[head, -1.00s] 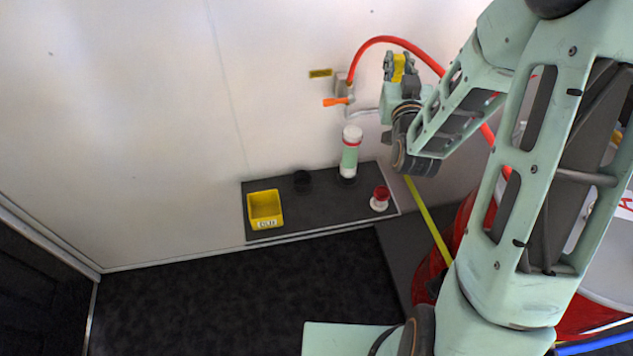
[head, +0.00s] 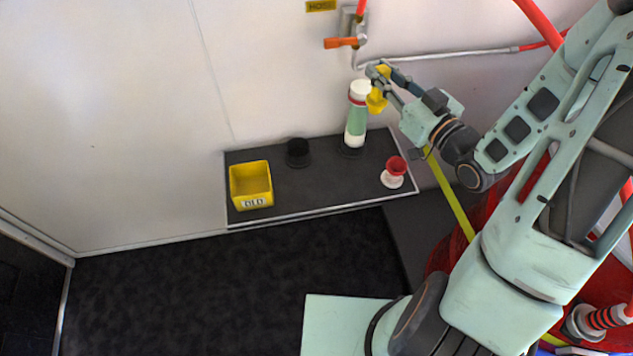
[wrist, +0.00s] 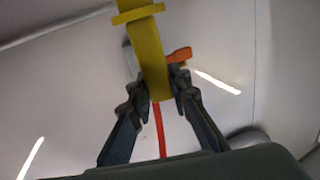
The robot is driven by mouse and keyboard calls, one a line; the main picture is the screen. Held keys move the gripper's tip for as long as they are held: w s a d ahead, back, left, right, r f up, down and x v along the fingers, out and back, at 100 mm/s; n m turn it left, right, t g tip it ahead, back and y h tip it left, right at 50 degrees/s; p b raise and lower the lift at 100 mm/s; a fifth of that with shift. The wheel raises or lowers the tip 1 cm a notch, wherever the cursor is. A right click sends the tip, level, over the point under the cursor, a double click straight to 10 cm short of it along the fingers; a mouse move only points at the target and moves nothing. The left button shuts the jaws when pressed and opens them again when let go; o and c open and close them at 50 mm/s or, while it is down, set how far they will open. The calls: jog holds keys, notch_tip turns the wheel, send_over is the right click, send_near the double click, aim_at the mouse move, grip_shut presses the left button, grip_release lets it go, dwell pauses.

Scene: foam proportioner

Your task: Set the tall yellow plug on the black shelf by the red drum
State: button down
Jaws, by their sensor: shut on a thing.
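My gripper (head: 382,80) is shut on the tall yellow plug (head: 377,99), held in the air above the right part of the black shelf (head: 325,187). In the wrist view the plug (wrist: 148,55) stands between the fingertips (wrist: 153,90), with a wider flange toward the top of the picture. In the head view the fingers hide part of the plug. The red drum (head: 484,205) is at the right, largely hidden behind my arm.
On the shelf are a yellow bin (head: 251,186), a black round piece (head: 298,152), a green and white cylinder (head: 356,118) close to my gripper, and a red and white cup-like piece (head: 394,172). An orange-handled valve (head: 341,43) is on the wall. The shelf's middle front is clear.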

jog(key=s+a+f+n+g+y+b, duration=0.2)
jog(key=s+f+n+g+y+b, duration=0.35)
jog(key=s+f+b, duration=0.75)
jog(key=w+a+f+b, duration=0.1)
jog(key=w+a+f, duration=0.2)
jog(key=w+f, duration=0.2)
jog(key=w+a+f+b, duration=0.2)
jog(key=w+f, duration=0.4)
jog(key=f, duration=0.3)
jog(key=shift+w+a+f, duration=0.2)
jog(key=shift+a+f, duration=0.2)
jog(key=shift+a, duration=0.45)
jog(key=shift+f+g, duration=0.1)
jog(key=shift+g, duration=0.15)
jog(key=shift+f+b, duration=0.15)
jog(key=shift+b, duration=0.25)
jog(key=c, duration=1.8)
grip_release()
